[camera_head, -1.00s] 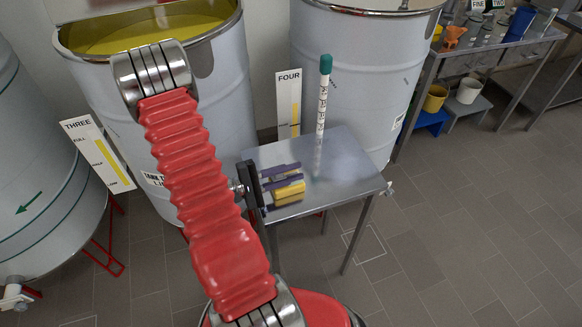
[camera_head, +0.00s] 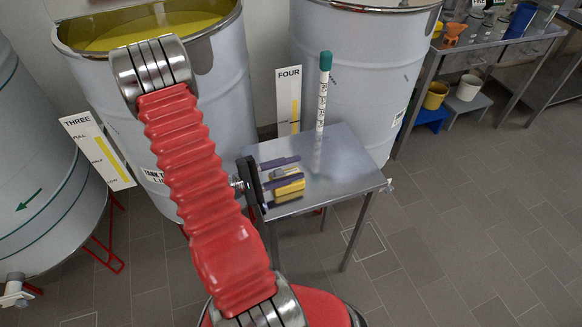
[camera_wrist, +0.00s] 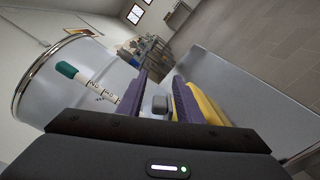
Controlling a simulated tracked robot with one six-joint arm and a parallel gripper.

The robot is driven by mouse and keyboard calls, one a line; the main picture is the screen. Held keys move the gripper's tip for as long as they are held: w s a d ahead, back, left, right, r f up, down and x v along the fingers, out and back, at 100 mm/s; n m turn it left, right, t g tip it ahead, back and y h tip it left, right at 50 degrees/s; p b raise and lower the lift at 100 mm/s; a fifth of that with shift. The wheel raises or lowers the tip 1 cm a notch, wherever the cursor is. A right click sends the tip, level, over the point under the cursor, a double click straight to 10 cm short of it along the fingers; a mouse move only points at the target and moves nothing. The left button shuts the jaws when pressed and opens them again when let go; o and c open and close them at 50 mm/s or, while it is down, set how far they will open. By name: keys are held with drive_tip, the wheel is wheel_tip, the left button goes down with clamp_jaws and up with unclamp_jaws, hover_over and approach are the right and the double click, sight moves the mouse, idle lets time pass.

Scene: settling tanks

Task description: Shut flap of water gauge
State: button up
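My gripper (camera_head: 299,170) is low over the small metal table, its purple fingers apart. It also shows in the wrist view (camera_wrist: 160,82). A yellow body (camera_head: 291,188), which looks like the water gauge, is on the table by the lower finger. In the wrist view the yellow body (camera_wrist: 208,106) is just outside the right finger, close against it or touching; I cannot tell which. A small grey block (camera_wrist: 160,104) shows between the fingers, with gaps visible beside it. Whether it is the flap is unclear. My fingers hide much of the gauge.
A white marked tube with a green cap (camera_head: 325,85) stands upright on the metal table (camera_head: 345,165). Large grey tanks (camera_head: 360,70) stand close behind. Level boards THREE (camera_head: 98,150) and FOUR (camera_head: 288,100) are at the tanks. The table's right part is clear.

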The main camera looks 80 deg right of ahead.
wheel_tip(320, 180, up, 10)
idle(0.7)
drive_tip(key=shift+f, duration=0.15)
